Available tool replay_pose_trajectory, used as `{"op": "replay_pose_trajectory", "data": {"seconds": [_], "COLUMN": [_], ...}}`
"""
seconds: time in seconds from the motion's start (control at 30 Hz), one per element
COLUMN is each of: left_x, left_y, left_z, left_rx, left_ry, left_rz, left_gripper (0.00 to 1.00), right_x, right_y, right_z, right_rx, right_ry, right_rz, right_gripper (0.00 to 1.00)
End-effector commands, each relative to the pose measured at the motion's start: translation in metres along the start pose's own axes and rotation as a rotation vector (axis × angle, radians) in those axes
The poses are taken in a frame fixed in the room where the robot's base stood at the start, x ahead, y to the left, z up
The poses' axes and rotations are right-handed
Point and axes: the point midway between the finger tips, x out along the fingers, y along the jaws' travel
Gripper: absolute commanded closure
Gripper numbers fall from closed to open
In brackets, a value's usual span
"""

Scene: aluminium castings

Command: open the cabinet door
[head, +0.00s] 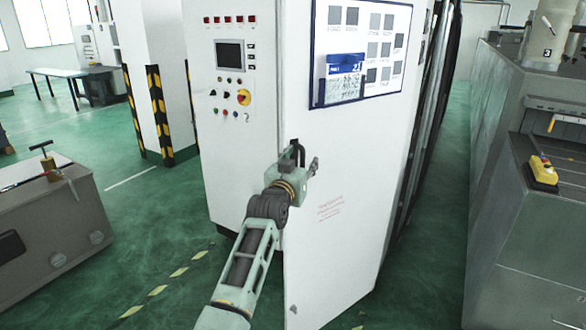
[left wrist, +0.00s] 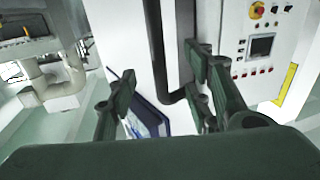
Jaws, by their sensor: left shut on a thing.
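The white cabinet (head: 232,150) has a control panel with a screen and buttons on its left face. Its white door (head: 345,235) appears swung out from the body, its lower edge reaching nearer to me than the cabinet's dark base. The door carries a blue-framed board and a blue document holder. My left gripper (head: 305,168) is shut on the dark door handle (head: 292,150) near the door's free edge. In the left wrist view the dark handle bar (left wrist: 157,50) runs down between the two fingers, and the grip itself is partly hidden. My right gripper is out of view.
A grey machine (head: 530,215) with a yellow control box (head: 543,171) stands at the right, across a green floor aisle. A grey bench (head: 50,230) is at the lower left. A striped post (head: 160,115) stands behind left. Floor left of the cabinet is clear.

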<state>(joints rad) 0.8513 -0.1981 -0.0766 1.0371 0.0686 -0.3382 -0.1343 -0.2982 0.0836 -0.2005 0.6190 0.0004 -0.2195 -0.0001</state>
Motion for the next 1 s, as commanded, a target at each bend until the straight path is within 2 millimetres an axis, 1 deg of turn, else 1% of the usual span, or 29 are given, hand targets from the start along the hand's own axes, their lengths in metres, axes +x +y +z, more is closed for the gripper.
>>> {"op": "replay_pose_trajectory", "data": {"seconds": [0.03,0.17,0.27,0.7,0.8,1.0], "left_x": [-0.002,-0.013,-0.027,-0.102,-0.114,-0.125], "left_y": [0.011,0.009,0.007,-0.007,-0.008,-0.010], "left_z": [-0.010,-0.010,-0.009,-0.002,-0.002,-0.002], "left_rx": [0.004,0.002,0.001,-0.004,-0.005,-0.006], "left_ry": [0.017,0.018,0.017,0.007,0.007,0.006], "left_rz": [0.014,0.013,0.011,-0.001,-0.002,-0.003], "left_gripper": [0.69,0.69,0.69,0.69,0.69,0.69], "right_x": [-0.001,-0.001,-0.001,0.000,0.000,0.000], "right_y": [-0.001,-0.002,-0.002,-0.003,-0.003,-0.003], "right_z": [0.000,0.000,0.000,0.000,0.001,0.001], "right_rx": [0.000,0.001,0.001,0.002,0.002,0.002], "right_ry": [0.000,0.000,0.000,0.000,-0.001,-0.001], "right_rz": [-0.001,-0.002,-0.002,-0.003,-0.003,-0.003], "right_gripper": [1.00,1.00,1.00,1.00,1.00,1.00]}}
